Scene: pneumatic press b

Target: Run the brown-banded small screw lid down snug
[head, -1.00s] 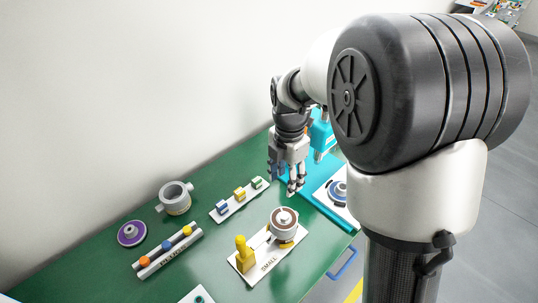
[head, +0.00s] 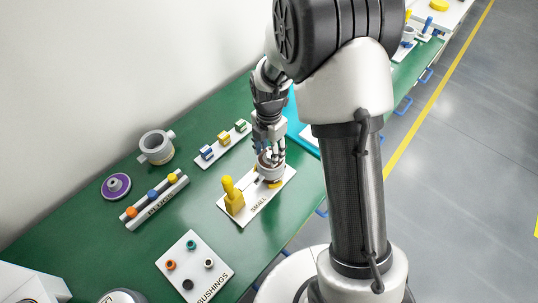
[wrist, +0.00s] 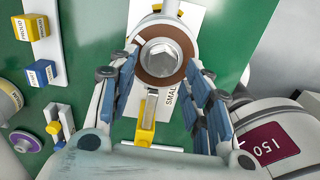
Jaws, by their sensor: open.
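The brown-banded small screw lid (wrist: 145,66) has a brown ring and a grey hex top. It sits on the small pot, on the white plate marked SMALL (head: 250,214). In the head view my fingers mostly hide it. My gripper (head: 268,153) is over the lid, pointing down. In the wrist view my gripper (wrist: 162,66) is open, with a finger on each side of the lid's near part. I cannot tell whether the fingers touch it. A yellow toggle handle (head: 233,196) stands upright on the plate, left of the pot.
Left of the plate are a plugs rack (head: 158,200), a purple disc (head: 116,186) and a grey pot (head: 156,147). A bushings plate (head: 195,268) lies nearer. A strip with coloured blocks (head: 222,146) lies behind. Green tabletop is clear between them.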

